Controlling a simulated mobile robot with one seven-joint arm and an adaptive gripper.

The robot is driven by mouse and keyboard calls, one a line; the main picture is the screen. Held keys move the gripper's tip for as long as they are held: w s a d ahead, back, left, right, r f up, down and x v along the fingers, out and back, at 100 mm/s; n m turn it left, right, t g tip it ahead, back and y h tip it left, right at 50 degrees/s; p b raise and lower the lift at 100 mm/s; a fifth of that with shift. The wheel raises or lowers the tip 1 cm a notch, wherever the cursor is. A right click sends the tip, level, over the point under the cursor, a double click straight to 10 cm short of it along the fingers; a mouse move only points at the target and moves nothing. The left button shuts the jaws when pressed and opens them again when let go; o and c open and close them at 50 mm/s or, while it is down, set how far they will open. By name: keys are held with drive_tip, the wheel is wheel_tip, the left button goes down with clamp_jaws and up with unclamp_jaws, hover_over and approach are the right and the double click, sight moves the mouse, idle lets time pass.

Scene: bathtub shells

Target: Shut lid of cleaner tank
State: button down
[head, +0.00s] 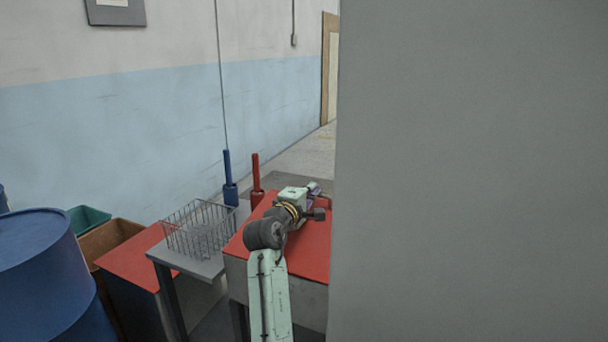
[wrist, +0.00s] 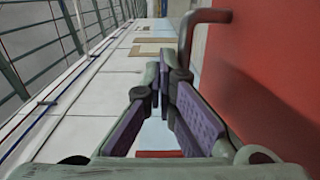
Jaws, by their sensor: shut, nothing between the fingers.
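The cleaner tank (head: 284,293) seems to be the grey box under my arm. Its red lid (head: 312,262) lies flat across the top, with no gap visible along the near edge; the far side is partly hidden by my arm and a grey panel. My gripper (head: 314,187) is over the far part of the lid. In the wrist view the red lid (wrist: 270,75) fills the right side, and a dark bar-shaped handle (wrist: 208,16) stands out from it. My gripper (wrist: 166,80) is shut and empty beside this handle; whether they touch I cannot tell.
A large grey panel (head: 470,170) blocks the right half. Left of the tank are a wire basket (head: 198,230) on a grey stand, another red-topped box (head: 135,260), and a blue drum (head: 45,260). Blue (head: 229,180) and red (head: 256,178) upright handles stand behind.

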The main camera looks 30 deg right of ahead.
sight(313, 205)
drive_tip(key=shift+w+d+f+g+y+p, duration=0.2)
drive_tip(key=shift+f+p, duration=0.1)
drive_tip(key=shift+f, duration=0.1)
drive_tip(key=shift+w+d+f+g+y+p, duration=0.1)
drive_tip(key=shift+d+f+g+y+p, duration=0.1)
drive_tip(key=shift+f+p, duration=0.2)
drive_tip(key=shift+w+d+f+g+y+p, duration=0.15)
drive_tip(key=shift+f+y+p, duration=0.1)
drive_tip(key=shift+f, duration=0.15)
drive_tip(key=shift+w+d+f+g+y+p, duration=0.1)
drive_tip(key=shift+f+g+y+p, duration=0.1)
drive_tip(key=shift+f, duration=0.3)
drive_tip(key=shift+w+d+f+g+y+p, duration=0.1)
drive_tip(key=shift+f+y+p, duration=0.1)
drive_tip(key=shift+f, duration=0.25)
